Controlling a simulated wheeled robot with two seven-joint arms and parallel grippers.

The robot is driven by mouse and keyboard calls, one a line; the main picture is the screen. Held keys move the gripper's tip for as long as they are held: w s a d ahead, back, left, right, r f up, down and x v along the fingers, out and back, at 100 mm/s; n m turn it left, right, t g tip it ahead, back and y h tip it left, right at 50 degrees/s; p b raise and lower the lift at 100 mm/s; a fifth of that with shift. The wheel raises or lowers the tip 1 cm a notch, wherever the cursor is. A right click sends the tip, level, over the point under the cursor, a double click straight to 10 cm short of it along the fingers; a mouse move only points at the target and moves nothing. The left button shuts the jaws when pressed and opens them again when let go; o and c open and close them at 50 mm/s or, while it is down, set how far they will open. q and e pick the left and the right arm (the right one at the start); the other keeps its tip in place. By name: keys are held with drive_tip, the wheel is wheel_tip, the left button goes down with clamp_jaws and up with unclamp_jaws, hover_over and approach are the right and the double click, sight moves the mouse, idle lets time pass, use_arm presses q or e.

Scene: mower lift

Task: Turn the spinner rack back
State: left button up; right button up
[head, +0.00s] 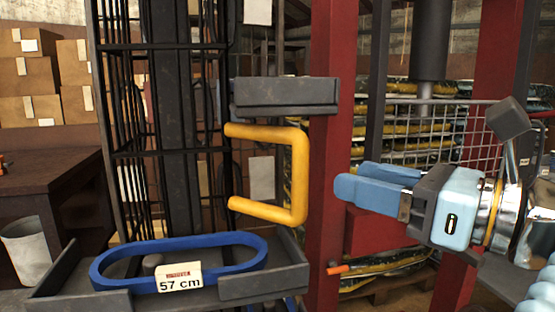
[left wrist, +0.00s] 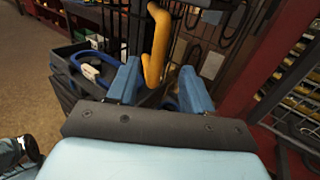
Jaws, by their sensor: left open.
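The spinner rack (head: 175,120) is a tall dark wire frame around a central post, left of centre in the head view. A yellow U-shaped handle (head: 298,175) sticks out from its right side, below a dark bracket (head: 285,97). The handle also shows in the left wrist view (left wrist: 158,45). My left gripper (head: 350,178) has light blue fingers, open and empty, pointing left toward the handle, with a gap between in the head view. In the left wrist view the handle appears beyond and between the fingertips (left wrist: 160,72). My right gripper is not seen.
A low dark tray (head: 240,287) on the rack holds a blue oval loop (head: 252,240) labelled 57 cm. A red post (head: 333,130) stands between handle and gripper in the picture. A wire basket (head: 430,135) is behind. A dark table (head: 45,185) and boxes are left.

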sight(307, 168)
use_arm(q)
drive_tip(key=b+x, duration=0.1)
drive_tip(key=x, duration=1)
drive_tip(key=shift+w+a, duration=0.3)
clamp_jaws()
